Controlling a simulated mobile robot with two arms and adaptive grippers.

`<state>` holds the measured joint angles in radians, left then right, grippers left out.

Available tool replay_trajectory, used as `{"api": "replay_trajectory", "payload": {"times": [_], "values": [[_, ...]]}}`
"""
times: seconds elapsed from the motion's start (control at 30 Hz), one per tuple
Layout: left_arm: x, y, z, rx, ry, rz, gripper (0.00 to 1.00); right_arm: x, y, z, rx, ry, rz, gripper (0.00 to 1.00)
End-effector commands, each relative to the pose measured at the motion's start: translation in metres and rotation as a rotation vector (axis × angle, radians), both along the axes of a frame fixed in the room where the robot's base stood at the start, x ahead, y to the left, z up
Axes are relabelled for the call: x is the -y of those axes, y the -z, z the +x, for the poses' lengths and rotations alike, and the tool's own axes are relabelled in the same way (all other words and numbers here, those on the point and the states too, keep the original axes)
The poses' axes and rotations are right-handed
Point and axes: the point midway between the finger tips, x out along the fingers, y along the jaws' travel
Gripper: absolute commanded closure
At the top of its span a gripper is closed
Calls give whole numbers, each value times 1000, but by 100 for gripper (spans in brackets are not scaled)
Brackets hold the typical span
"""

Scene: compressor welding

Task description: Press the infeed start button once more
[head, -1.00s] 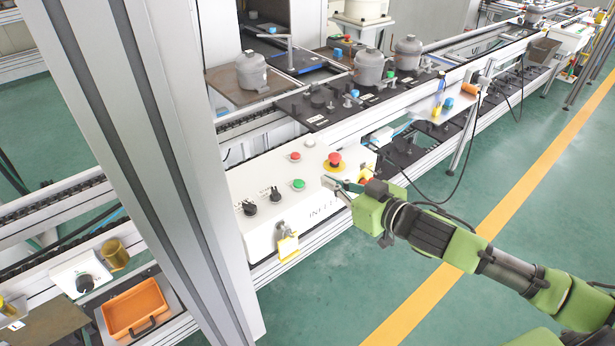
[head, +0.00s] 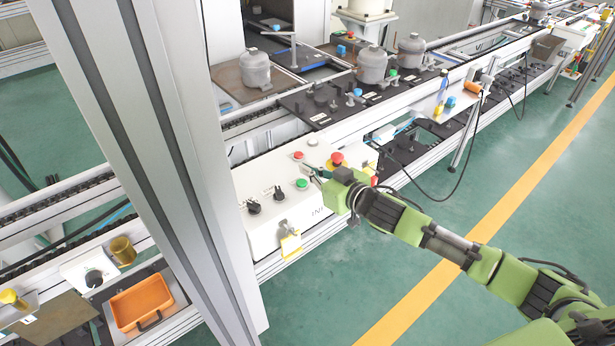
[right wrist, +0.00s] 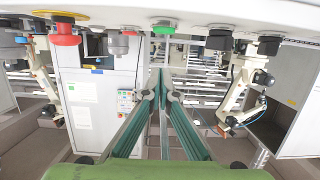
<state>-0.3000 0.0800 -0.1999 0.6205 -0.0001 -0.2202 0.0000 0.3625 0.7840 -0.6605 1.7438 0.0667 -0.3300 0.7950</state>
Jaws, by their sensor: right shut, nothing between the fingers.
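The white control box (head: 262,232) stands at the front of the line, with part of its lettering hidden by my right arm. It carries a green button (head: 302,184), a small red button (head: 298,155) and a red mushroom button (head: 337,158) on a yellow ring. My right gripper (head: 308,169) is shut and empty, over the panel between the green and the red buttons. In the right wrist view the shut fingers (right wrist: 161,78) point toward the panel, and the green button (right wrist: 163,28) shows above their tips. I see no contact. My left gripper is out of view.
Black selector knobs (head: 253,207) sit left of the green button, and a yellow padlock (head: 291,243) hangs on the box front. A grey upright post (head: 150,150) stands left of the box. Grey compressors (head: 372,66) stand on the line behind. The green floor at right is open.

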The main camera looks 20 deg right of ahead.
Motion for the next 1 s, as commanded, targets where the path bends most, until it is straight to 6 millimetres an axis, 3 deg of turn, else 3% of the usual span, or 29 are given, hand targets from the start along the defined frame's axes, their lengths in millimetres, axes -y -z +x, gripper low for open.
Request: {"api": "replay_trajectory", "payload": {"times": [0.03,0.1,0.3,0.73,1.0], "values": [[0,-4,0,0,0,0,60,-3,-1,8,1,0,0,100],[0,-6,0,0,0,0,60,-2,17,4,-5,1,0,100],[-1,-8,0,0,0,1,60,-2,37,4,-2,0,1,100],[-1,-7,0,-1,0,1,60,-2,42,4,0,0,0,100],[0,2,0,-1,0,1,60,-1,64,3,-5,1,-1,100]]}}
